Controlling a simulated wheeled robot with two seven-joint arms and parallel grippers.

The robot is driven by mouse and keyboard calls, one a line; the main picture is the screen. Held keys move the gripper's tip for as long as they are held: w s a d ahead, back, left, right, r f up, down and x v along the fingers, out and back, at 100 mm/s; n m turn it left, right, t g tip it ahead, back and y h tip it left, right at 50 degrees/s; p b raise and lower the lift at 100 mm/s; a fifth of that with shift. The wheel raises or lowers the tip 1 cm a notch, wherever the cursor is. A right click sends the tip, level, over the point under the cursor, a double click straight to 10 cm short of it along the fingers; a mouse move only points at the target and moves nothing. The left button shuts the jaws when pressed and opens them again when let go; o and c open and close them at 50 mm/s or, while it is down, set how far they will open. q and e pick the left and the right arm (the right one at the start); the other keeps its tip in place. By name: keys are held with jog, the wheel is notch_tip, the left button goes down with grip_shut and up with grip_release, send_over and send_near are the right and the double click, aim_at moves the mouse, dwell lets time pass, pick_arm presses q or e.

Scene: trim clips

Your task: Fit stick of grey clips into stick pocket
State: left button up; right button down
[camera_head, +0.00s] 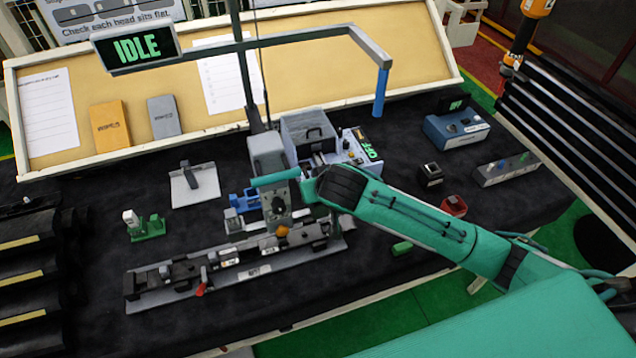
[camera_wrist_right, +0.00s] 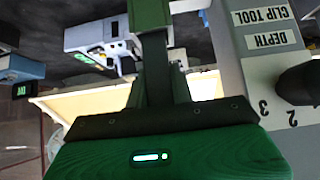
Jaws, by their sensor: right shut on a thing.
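My right arm reaches in from the right in the head view. Its gripper (camera_head: 292,181) is at the upper part of the grey clip tool (camera_head: 268,150). In the right wrist view, the tool's face (camera_wrist_right: 268,50) with "DEPTH" and "CLIP TOOL" lettering stands close beside the fingers (camera_wrist_right: 152,20). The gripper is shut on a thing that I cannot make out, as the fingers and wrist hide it. I cannot single out the stick of grey clips or the stick pocket. My left gripper is not in view.
A long grey fixture (camera_head: 255,271) with dark trim lies in front of the tool. A green holder (camera_head: 150,230) stands at left, and an open grey bin (camera_head: 308,130) stands behind the tool. A red block (camera_head: 453,205) and blue device (camera_head: 455,131) are at right.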

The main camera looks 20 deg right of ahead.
jog(key=shift+f+b, duration=0.45)
jog(key=shift+f, duration=0.65)
jog(key=c, duration=1.1)
grip_release()
jog(key=shift+b+v, duration=1.65)
jog(key=shift+v, duration=5.3)
jog(key=shift+f, duration=0.1)
